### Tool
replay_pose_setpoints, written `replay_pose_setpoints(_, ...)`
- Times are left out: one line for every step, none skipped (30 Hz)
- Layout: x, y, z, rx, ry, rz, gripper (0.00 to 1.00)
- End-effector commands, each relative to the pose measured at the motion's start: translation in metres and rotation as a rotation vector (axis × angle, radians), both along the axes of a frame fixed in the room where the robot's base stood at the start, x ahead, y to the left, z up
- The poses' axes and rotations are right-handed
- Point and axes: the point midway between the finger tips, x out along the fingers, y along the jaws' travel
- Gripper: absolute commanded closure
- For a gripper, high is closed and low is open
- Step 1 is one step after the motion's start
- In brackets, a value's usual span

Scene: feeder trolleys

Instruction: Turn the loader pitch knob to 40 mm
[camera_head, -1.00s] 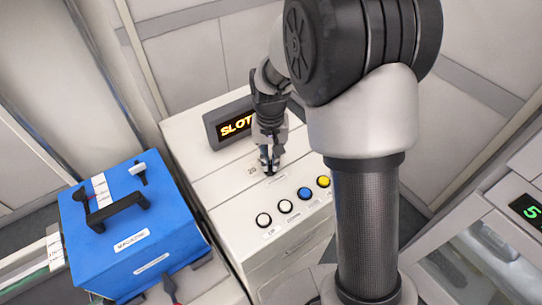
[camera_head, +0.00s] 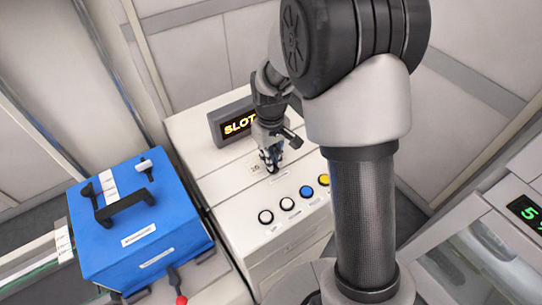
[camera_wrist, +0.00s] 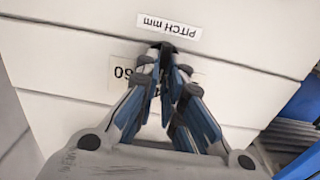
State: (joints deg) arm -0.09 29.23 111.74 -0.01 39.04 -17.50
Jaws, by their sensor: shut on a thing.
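The pitch knob (camera_wrist: 166,46) is a small dark piece at my fingertips in the wrist view, mostly hidden by them. My gripper (camera_head: 271,168) points down onto the white console top (camera_head: 218,180), and its fingers (camera_wrist: 165,62) are shut on the knob. The "PITCH mm" label (camera_wrist: 169,27) appears upside down beside the knob. A scale number (camera_wrist: 122,72) shows left of the fingers, and another mark is partly covered by them. In the head view a small number (camera_head: 255,168) sits left of the knob. I cannot tell which value the knob points to.
A lit display reading "SLOT" (camera_head: 236,122) stands behind my gripper. Several round buttons, including a white one (camera_head: 266,217) and a blue one (camera_head: 307,191), line the console front. A blue magazine box (camera_head: 150,262) with a black handle stands at left.

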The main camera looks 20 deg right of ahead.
Motion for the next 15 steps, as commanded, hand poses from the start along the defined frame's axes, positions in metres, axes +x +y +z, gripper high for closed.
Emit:
replay_pose_setpoints(0.0006, 0.0002, 0.0004, 0.0, -0.002, 0.004, 1.0)
replay_pose_setpoints(0.0006, 0.0002, 0.0004, 0.0, -0.002, 0.006, 1.0)
replay_pose_setpoints(0.0006, 0.0002, 0.0003, 0.0, -0.002, 0.008, 1.0)
replay_pose_setpoints(0.0006, 0.0002, 0.0003, 0.0, -0.002, 0.008, 1.0)
replay_pose_setpoints(0.0006, 0.0002, 0.0003, 0.0, -0.002, 0.009, 1.0)
replay_pose_setpoints(0.0006, 0.0002, 0.0002, 0.0, -0.002, 0.009, 1.0)
replay_pose_setpoints(0.0006, 0.0002, 0.0002, 0.0, -0.002, 0.009, 1.0)
replay_pose_setpoints(0.0007, 0.0002, 0.0002, 0.0, -0.002, 0.009, 1.0)
replay_pose_setpoints(0.0006, 0.0002, 0.0002, 0.0, -0.002, 0.008, 1.0)
replay_pose_setpoints(0.0006, 0.0002, 0.0002, 0.0, -0.002, 0.008, 1.0)
replay_pose_setpoints(0.0006, 0.0002, 0.0002, 0.0, -0.002, 0.008, 1.0)
replay_pose_setpoints(0.0007, 0.0002, 0.0002, 0.0, -0.002, 0.008, 1.0)
replay_pose_setpoints(0.0007, 0.0002, 0.0002, 0.0, -0.002, 0.008, 0.91)
replay_pose_setpoints(0.0006, 0.0002, 0.0002, 0.0, -0.002, 0.008, 0.89)
replay_pose_setpoints(0.0006, 0.0002, 0.0002, 0.001, -0.002, 0.007, 0.86)
